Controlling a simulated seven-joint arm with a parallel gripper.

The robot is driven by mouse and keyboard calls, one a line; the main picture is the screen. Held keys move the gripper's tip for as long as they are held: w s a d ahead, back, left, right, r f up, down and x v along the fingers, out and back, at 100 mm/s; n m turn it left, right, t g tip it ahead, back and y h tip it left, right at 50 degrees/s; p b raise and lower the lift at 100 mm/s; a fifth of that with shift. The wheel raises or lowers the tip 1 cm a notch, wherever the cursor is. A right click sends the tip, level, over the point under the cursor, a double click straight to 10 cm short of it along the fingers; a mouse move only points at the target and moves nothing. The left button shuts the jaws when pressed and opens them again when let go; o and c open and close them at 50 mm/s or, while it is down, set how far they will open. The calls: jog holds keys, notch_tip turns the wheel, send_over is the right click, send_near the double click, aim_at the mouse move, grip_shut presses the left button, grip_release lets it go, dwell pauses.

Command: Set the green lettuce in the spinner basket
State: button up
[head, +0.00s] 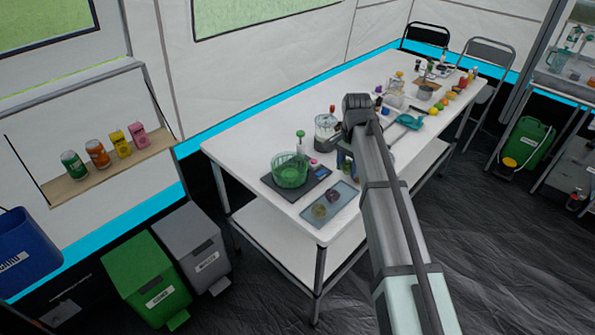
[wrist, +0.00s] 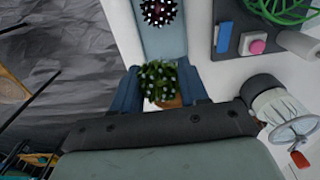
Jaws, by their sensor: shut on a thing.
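The green lettuce (wrist: 160,82) is a dark green leafy head with pale specks and a brownish base. It sits between the two blue fingers of my gripper (wrist: 160,72), which is shut on it. In the head view my gripper (head: 345,163) is over the table, just right of the green spinner basket (head: 289,172), and the lettuce cannot be made out there. The basket's rim and ribs also show at the top right of the wrist view (wrist: 283,10). How high the lettuce is held is unclear.
The basket stands on a dark base with a pink button (wrist: 257,46). A pale blue tray (head: 346,190) bears a purple item (head: 334,196) and a yellowish-green item (head: 319,210). A clear container (head: 326,127) stands behind. Several foods and utensils crowd the far table.

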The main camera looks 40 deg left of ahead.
send_near(290, 174)
jog(key=shift+f, duration=2.75)
jog(key=shift+f, duration=0.5)
jog(key=o, duration=0.5)
jog(key=shift+r, duration=0.1)
jog(key=shift+r, duration=5.4)
jog(key=shift+d, duration=0.1)
